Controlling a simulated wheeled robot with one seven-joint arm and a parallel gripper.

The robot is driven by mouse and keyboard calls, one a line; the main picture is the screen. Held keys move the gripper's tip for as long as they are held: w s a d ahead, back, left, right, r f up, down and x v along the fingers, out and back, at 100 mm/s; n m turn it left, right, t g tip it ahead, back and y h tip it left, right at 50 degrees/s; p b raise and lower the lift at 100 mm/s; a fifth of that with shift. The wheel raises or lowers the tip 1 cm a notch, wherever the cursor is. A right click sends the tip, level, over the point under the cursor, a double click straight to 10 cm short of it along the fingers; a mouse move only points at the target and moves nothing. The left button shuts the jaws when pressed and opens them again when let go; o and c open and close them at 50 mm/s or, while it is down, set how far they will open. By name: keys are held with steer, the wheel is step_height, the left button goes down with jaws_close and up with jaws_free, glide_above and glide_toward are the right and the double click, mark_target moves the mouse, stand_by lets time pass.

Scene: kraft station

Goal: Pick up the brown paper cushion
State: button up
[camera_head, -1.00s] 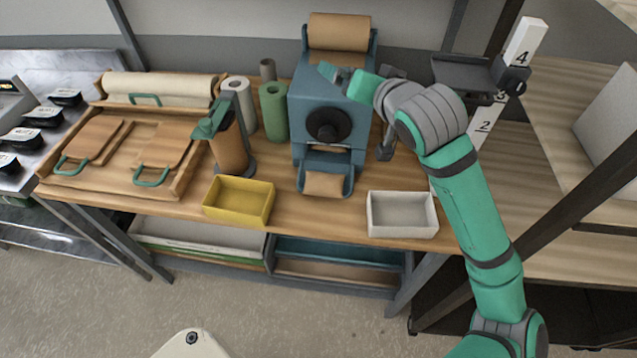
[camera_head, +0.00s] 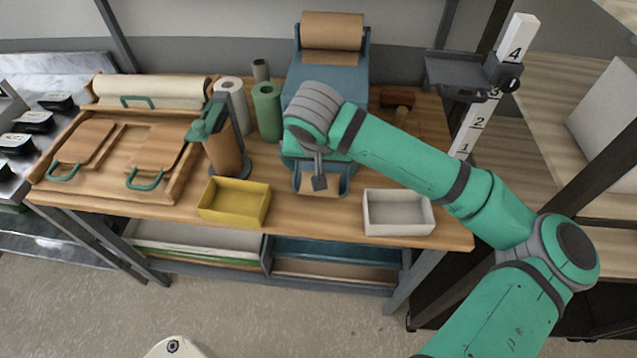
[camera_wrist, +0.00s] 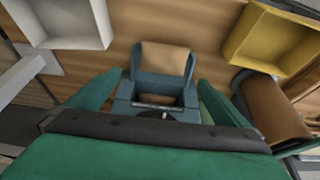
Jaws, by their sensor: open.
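The brown paper cushion (camera_wrist: 165,57) lies in the outlet tray of the blue paper machine (camera_wrist: 180,85). It sticks out at the tray's open end. In the head view only part of the cushion (camera_head: 313,190) shows, because my wrist covers most of the outlet. My gripper (camera_wrist: 160,78) is open and empty, its two green fingers spread on either side of the tray in the wrist view. I cannot tell how high the fingertips are above the cushion.
A yellow bin (camera_head: 234,202) stands left of the outlet and a white bin (camera_head: 397,212) stands right of it. A tape dispenser (camera_head: 222,145) and a green roll (camera_head: 267,112) stand left of the machine. A numbered white post (camera_head: 478,122) rises at the right.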

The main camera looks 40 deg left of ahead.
steer(key=x, duration=0.3)
steer(key=shift+w+a+f, duration=0.1)
steer(key=shift+f, duration=0.2)
steer(key=shift+s+x, duration=0.1)
steer(key=shift+x, duration=1.25)
steer(key=shift+s+x, duration=0.15)
steer(key=shift+x, duration=1.15)
steer(key=shift+a, duration=0.15)
steer(key=shift+c, duration=0.6)
steer(key=c, duration=0.8)
